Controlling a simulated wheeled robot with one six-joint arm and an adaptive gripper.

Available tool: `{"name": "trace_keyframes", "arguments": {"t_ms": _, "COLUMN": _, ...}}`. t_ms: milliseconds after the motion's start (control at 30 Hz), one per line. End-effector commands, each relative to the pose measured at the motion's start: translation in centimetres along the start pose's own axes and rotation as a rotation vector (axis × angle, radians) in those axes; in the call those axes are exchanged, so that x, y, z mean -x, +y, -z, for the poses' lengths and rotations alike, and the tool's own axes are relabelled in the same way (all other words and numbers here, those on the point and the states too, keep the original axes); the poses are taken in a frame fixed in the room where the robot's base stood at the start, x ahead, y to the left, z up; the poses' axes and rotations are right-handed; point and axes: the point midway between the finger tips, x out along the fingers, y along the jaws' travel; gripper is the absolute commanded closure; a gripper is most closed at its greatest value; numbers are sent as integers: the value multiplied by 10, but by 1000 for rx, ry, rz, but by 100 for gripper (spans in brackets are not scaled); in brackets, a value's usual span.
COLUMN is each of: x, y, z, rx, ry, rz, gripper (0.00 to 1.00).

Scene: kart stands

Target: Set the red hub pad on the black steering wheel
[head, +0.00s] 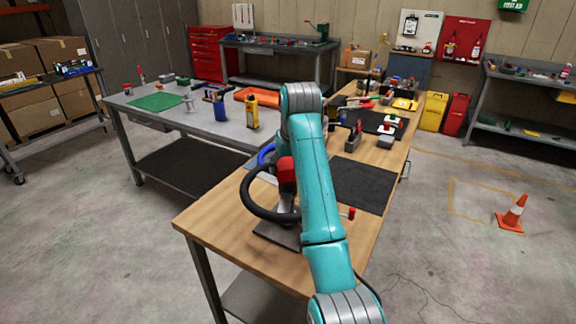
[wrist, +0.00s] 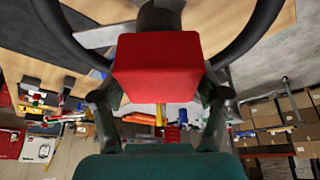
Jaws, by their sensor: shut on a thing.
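The red hub pad (wrist: 158,68) is a block held between the fingers of my gripper (wrist: 160,88) in the wrist view. It also shows in the head view (head: 286,168), partly behind my arm, beside the wheel. The black steering wheel (head: 244,192) stands tilted above the near end of the wooden bench, its right part hidden by my arm. In the wrist view its rim (wrist: 258,24) curves past both sides of the pad, and its dark hub (wrist: 158,16) is just beyond the pad's upper edge. I cannot tell whether pad and hub touch.
The wooden bench (head: 215,218) carries a dark mat (head: 362,184), a small red-topped item (head: 351,214) and several tools farther back. A grey table (head: 225,132) stands to the left. An orange cone (head: 512,213) is on the floor at right.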

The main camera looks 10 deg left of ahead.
Motion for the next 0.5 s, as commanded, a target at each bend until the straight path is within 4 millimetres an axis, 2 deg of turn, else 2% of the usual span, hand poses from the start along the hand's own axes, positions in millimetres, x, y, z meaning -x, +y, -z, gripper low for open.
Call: {"name": "trace_keyframes", "arguments": {"t_ms": 500, "x": -6, "y": 0, "z": -2, "rx": 0, "ry": 0, "rz": 0, "gripper": 61}}
